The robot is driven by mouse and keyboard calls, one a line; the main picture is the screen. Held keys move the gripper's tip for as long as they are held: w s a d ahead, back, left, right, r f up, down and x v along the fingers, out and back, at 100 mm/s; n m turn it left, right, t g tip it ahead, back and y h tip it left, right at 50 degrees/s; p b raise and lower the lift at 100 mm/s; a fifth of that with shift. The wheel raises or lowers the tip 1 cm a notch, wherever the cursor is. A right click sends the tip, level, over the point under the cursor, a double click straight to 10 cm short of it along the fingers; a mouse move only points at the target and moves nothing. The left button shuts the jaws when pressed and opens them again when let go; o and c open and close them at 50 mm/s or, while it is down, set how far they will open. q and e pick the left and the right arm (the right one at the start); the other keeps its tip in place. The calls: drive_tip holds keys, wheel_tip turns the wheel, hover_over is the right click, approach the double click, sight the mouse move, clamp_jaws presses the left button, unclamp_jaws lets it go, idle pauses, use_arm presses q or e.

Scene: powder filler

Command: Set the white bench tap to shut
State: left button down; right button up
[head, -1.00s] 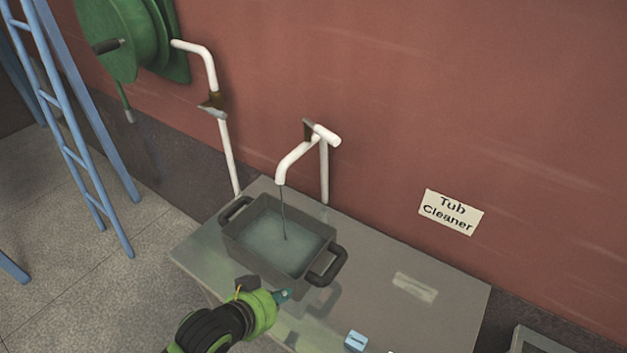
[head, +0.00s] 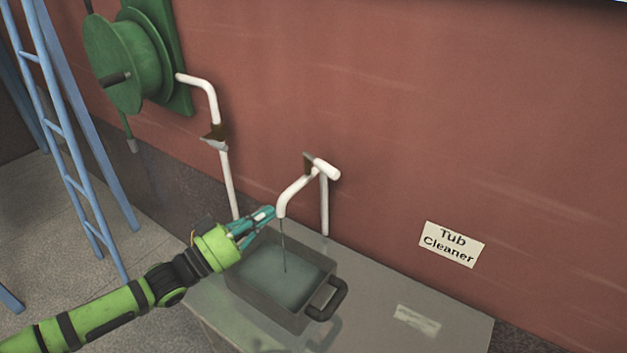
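The white bench tap (head: 297,193) stands at the back of the bench against the red wall, its spout bending down over a grey tub. Its small brown-grey lever (head: 308,163) sticks up at the top, beside the white pipe end. A thin stream runs from the spout into the tub (head: 306,318), which holds water. My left gripper (head: 267,214) is just left of the spout's mouth, over the tub's back left part, its teal fingers pointing at the spout. The fingers look close together, but I cannot tell whether they are shut. My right gripper is out of view.
The metal bench (head: 455,320) has free room to the right of the tub, with a pale label on it. A second white pipe with a valve (head: 214,138) runs from the green hose reel (head: 128,62) at left. A blue ladder (head: 62,140) stands far left. A "Tub Cleaner" sign (head: 452,244) is on the wall.

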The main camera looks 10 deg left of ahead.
sight(325, 175)
use_arm(q)
drive_tip(key=p+x, duration=0.3)
drive_tip(key=x, duration=0.8)
drive_tip(key=shift+w+d+r+p, duration=0.15)
drive_tip(key=shift+d+r+p, duration=0.1)
drive_tip(key=shift+p, duration=0.1)
drive_tip(key=shift+w+d, duration=0.4)
drive_tip(key=shift+w, duration=0.1)
drive_tip(key=shift+f, duration=0.1)
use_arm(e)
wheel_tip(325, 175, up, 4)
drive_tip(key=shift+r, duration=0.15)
